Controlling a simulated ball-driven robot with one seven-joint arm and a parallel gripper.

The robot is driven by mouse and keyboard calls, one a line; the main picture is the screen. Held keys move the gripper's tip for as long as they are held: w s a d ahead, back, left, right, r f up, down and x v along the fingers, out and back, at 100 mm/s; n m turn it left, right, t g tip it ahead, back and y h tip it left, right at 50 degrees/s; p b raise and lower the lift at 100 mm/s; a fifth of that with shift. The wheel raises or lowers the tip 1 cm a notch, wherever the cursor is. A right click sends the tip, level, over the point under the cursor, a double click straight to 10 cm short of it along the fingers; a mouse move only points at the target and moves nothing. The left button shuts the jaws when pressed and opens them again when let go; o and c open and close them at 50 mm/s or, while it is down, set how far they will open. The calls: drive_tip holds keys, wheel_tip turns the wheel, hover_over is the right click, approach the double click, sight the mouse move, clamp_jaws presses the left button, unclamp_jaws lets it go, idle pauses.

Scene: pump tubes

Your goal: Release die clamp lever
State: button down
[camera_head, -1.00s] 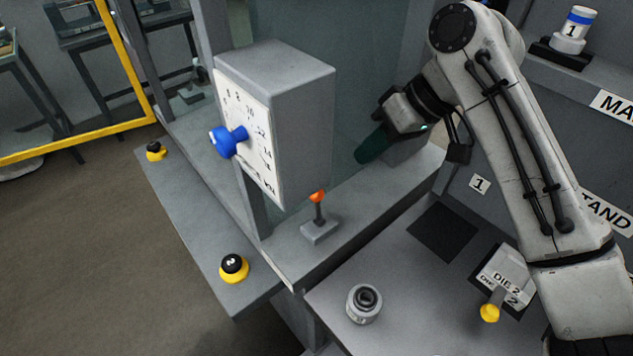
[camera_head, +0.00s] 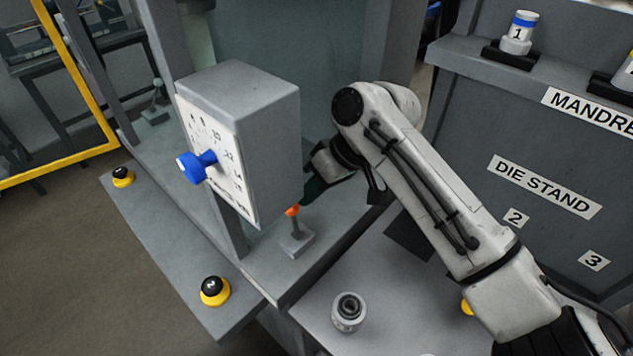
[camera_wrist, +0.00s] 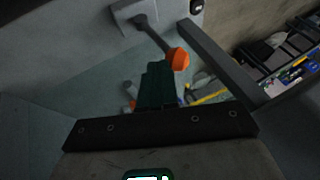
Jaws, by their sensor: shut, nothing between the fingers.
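The die clamp lever (camera_head: 294,222) stands on a small grey base block on the machine's ledge, right of the dial box. It has a dark stem and an orange knob, and looks roughly upright in the head view. My gripper (camera_head: 308,196) is at the knob's right, its dark green fingers partly behind the box edge. In the wrist view the green fingers (camera_wrist: 157,80) are together and empty. The orange knob (camera_wrist: 179,59) is just beyond and right of their tips; whether they touch I cannot tell.
The grey dial box (camera_head: 245,120) with a blue knob (camera_head: 196,166) stands close left of my gripper. Black-and-yellow buttons (camera_head: 215,291) sit on the front ledge. A grey cylindrical part (camera_head: 348,312) stands on the table. The die stand (camera_head: 545,187) is at the right.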

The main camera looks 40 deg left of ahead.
drive_tip(key=shift+s+r+p, duration=0.15)
drive_tip(key=shift+s+p, duration=0.65)
drive_tip(key=shift+p, duration=0.1)
